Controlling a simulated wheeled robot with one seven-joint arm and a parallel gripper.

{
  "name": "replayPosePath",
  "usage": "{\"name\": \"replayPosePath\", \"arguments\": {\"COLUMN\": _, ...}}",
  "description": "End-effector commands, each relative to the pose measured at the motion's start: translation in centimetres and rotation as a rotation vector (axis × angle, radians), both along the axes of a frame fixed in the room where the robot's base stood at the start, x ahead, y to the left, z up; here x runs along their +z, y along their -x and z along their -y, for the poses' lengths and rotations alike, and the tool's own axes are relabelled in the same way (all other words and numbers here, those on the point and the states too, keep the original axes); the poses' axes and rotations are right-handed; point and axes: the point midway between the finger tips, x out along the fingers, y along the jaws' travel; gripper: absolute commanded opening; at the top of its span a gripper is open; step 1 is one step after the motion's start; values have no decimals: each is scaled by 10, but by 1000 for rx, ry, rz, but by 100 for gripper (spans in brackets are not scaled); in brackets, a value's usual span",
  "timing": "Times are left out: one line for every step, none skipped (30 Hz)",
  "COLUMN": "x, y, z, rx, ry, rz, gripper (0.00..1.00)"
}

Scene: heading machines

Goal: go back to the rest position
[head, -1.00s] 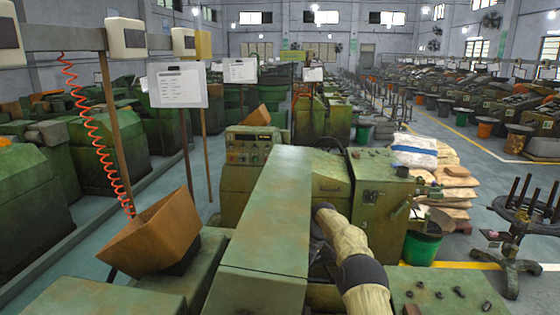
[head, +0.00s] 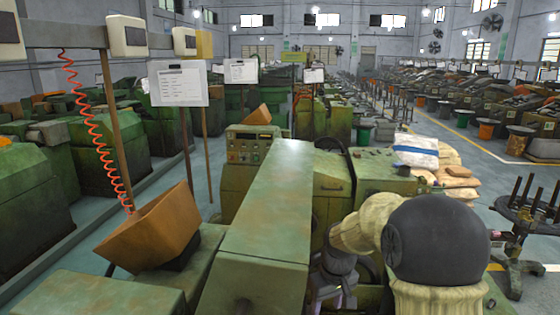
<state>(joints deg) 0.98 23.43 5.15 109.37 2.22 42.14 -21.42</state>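My arm, cream with a large dark round joint, rises in the lower right of the head view.
An orange-brown hopper (head: 155,232) stands at the left. White and brown sacks (head: 418,152) are stacked behind my arm. A dark round stand with upright rods (head: 525,210) is at the right. A painted floor aisle runs along the right.

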Motion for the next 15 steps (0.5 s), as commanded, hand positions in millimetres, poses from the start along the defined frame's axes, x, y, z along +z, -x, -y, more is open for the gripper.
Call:
{"name": "replayPosePath", "arguments": {"x": 0, "y": 17, "z": 4, "rx": -37, "ry": 7, "rz": 12, "gripper": 48}}
{"name": "replayPosePath", "arguments": {"x": 0, "y": 26, "z": 7, "rx": -62, "ry": 10, "rz": 20, "gripper": 48}}
{"name": "replayPosePath", "arguments": {"x": -1, "y": 39, "z": 11, "rx": -95, "ry": 14, "rz": 29, "gripper": 48}}
{"name": "replayPosePath", "arguments": {"x": -2, "y": 49, "z": 13, "rx": -119, "ry": 15, "rz": 37, "gripper": 48}}
{"name": "replayPosePath", "arguments": {"x": -3, "y": 59, "z": 16, "rx": -143, "ry": 17, "rz": 44, "gripper": 48}}
{"name": "replayPosePath", "arguments": {"x": -4, "y": 73, "z": 19, "rx": -176, "ry": 17, "rz": 55, "gripper": 48}}
{"name": "replayPosePath", "arguments": {"x": -5, "y": 82, "z": 21, "rx": -201, "ry": 18, "rz": 64, "gripper": 48}}
{"name": "replayPosePath", "arguments": {"x": -6, "y": 93, "z": 24, "rx": -227, "ry": 17, "rz": 72, "gripper": 48}}
{"name": "replayPosePath", "arguments": {"x": -8, "y": 107, "z": 26, "rx": -260, "ry": 17, "rz": 82, "gripper": 48}}
{"name": "replayPosePath", "arguments": {"x": -9, "y": 117, "z": 28, "rx": -282, "ry": 16, "rz": 90, "gripper": 48}}
{"name": "replayPosePath", "arguments": {"x": -11, "y": 127, "z": 30, "rx": -306, "ry": 15, "rz": 98, "gripper": 48}}
{"name": "replayPosePath", "arguments": {"x": -13, "y": 139, "z": 32, "rx": -333, "ry": 12, "rz": 106, "gripper": 48}}
{"name": "replayPosePath", "arguments": {"x": -15, "y": 147, "z": 34, "rx": -352, "ry": 10, "rz": 111, "gripper": 48}}
{"name": "replayPosePath", "arguments": {"x": -16, "y": 154, "z": 35, "rx": -369, "ry": 8, "rz": 118, "gripper": 48}}
{"name": "replayPosePath", "arguments": {"x": -18, "y": 162, "z": 36, "rx": -387, "ry": 5, "rz": 123, "gripper": 48}}
